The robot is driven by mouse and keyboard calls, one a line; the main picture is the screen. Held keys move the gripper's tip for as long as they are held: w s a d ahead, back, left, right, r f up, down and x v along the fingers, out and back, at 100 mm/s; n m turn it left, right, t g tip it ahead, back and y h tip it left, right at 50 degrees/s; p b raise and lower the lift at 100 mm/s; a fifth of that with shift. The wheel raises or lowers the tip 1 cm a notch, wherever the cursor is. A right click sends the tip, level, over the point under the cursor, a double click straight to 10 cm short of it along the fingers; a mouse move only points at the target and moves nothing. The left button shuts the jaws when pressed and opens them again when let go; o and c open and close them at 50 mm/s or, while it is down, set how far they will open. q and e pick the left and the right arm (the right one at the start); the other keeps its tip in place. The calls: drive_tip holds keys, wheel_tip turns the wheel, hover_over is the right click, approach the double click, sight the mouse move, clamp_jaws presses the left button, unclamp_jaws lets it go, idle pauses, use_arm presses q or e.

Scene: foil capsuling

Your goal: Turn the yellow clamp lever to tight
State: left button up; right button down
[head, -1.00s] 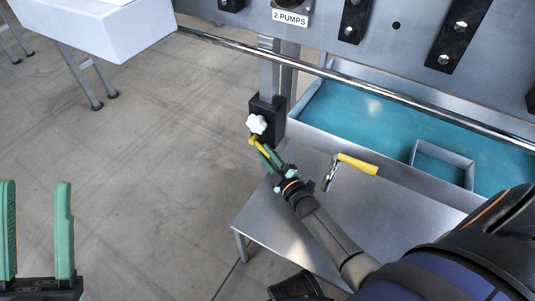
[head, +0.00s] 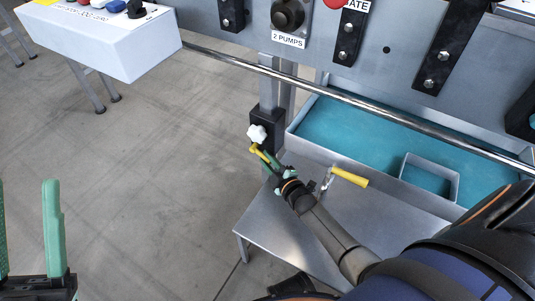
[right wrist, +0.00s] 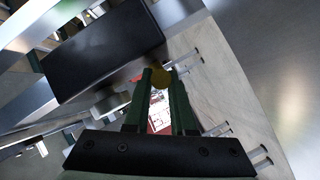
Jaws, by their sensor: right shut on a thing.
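The yellow clamp lever (head: 255,149) is just below a white star knob (head: 257,133) on a black clamp block (head: 271,118), which is on a grey upright post. My right gripper (head: 266,157) reaches it from the lower right and is shut on it. In the right wrist view, the lever's yellow end (right wrist: 160,77) shows between the green fingers, beside the dark block (right wrist: 105,50). The rest of the lever is hidden there. My left gripper (head: 25,190) is open and empty at the lower left, far from the clamp.
A second yellow handle (head: 350,177) on a metal fitting is right of my right gripper, over a grey metal shelf (head: 280,235). A steel rail (head: 340,91) crosses in front of a teal-lined tray (head: 350,130). A pale control box (head: 110,45) is at upper left. Open floor is at left.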

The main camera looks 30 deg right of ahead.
drive_tip(key=shift+w+r+g+p, duration=0.1)
drive_tip(key=shift+r+g+p, duration=0.2)
drive_tip(key=shift+p, duration=0.1)
use_arm(q)
drive_tip(key=shift+s+a+r, duration=0.1)
drive_tip(key=shift+r, duration=0.75)
use_arm(e)
drive_tip(key=c, duration=1)
unclamp_jaws()
use_arm(q)
drive_tip(key=shift+m, duration=0.4)
drive_tip(key=shift+a+r+p, duration=0.15)
drive_tip(key=shift+r+p, duration=1.05)
drive_tip(key=shift+a+r+p, duration=0.1)
drive_tip(key=shift+r+p, duration=1.1)
use_arm(e)
drive_tip(key=shift+v, duration=6.3)
drive_tip(key=shift+a+f, duration=0.1)
